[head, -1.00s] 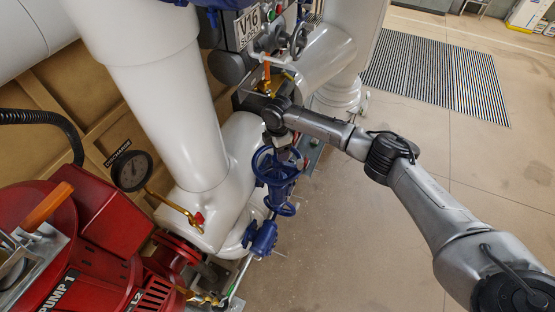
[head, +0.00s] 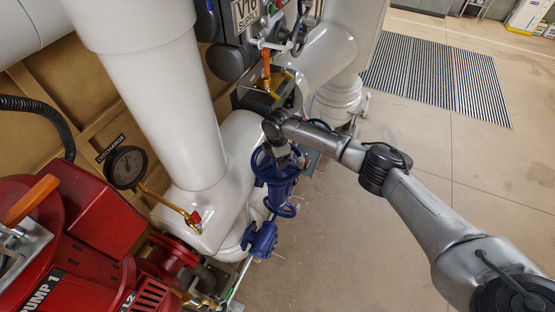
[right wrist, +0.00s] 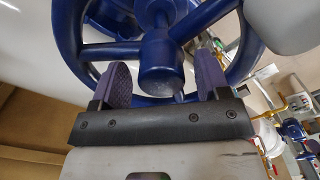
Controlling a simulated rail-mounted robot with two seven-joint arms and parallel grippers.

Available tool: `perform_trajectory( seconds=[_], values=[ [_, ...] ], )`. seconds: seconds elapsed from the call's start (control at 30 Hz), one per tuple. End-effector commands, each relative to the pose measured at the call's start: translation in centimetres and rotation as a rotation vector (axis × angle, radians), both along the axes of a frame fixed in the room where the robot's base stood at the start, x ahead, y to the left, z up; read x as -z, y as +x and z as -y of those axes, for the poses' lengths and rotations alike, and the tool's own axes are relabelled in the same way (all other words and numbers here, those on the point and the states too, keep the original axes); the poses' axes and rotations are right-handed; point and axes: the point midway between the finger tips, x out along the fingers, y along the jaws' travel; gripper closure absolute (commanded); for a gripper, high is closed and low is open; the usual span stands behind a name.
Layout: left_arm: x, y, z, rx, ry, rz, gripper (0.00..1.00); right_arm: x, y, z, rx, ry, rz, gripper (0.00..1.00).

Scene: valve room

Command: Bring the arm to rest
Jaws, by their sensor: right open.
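My right arm reaches in from the right in the head view, and its gripper (head: 289,156) is at the blue handwheel (head: 259,161) of a blue valve. In the right wrist view the two purple ribbed fingers (right wrist: 163,85) are spread apart, with the hub of the blue handwheel (right wrist: 160,62) between and just beyond them. The fingers hold nothing that I can see. I cannot tell whether they touch the hub. My left gripper is not in view.
Large white pipes (head: 160,100) stand beside the valve. A pressure gauge (head: 126,167) and the red pump (head: 90,215) are at left. An orange-handled small valve (head: 265,65) is above the gripper. The floor (head: 370,250) at right is clear, with a striped mat (head: 440,80) behind.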

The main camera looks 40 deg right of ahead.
Motion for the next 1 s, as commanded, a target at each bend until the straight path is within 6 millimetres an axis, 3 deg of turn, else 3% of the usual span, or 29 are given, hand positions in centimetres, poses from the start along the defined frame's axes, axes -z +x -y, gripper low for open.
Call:
perform_trajectory(
  seconds=[0.27, 0.3, 0.77, 1.0],
  values=[
    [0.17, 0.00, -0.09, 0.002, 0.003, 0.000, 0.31, 0.82, -0.29, 0.04, 0.000, -0.003, -0.008, 0.28],
    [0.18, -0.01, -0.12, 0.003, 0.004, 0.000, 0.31, 0.87, -0.31, 0.04, 0.000, -0.003, -0.009, 0.37],
    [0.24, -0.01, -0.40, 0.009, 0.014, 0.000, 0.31, 1.06, -0.44, 0.06, 0.001, -0.004, -0.013, 0.81],
    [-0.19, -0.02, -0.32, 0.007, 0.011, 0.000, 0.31, 0.91, -0.41, 0.10, 0.023, -0.005, -0.012, 0.82]
  ],
)
